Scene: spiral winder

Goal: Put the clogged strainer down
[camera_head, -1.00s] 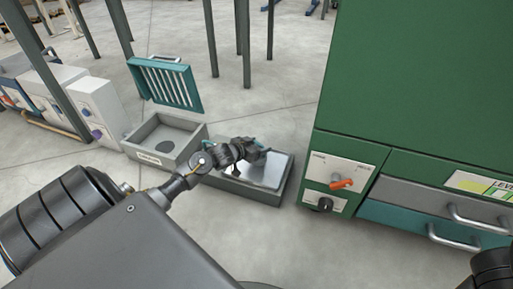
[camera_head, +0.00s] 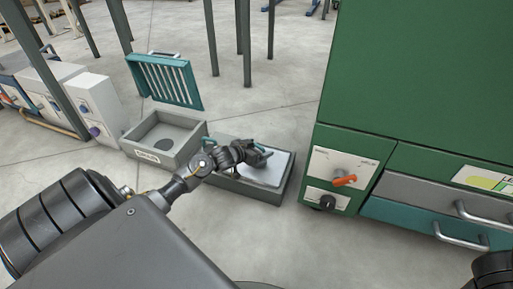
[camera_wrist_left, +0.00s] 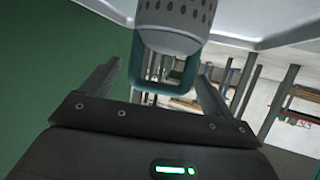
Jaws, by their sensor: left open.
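The strainer (camera_wrist_left: 178,18), a grey perforated cylinder with a teal loop handle, shows at the top of the left wrist view. Its handle sits between the two spread fingers of my left gripper (camera_wrist_left: 155,85). In the head view my left gripper (camera_head: 262,157) is low over the shallow grey tray (camera_head: 283,172) with a pale floor. The arm and gripper hide most of the strainer there, and I cannot tell its exact contact with the tray. My right gripper is not in view.
An open grey box (camera_head: 183,157) with a raised slotted teal lid (camera_head: 165,82) stands left of the tray. A green machine (camera_head: 420,80) with an orange knob (camera_head: 344,180) and drawer handles stands at right. White cabinets (camera_head: 92,103) are at left. Floor is clear in front.

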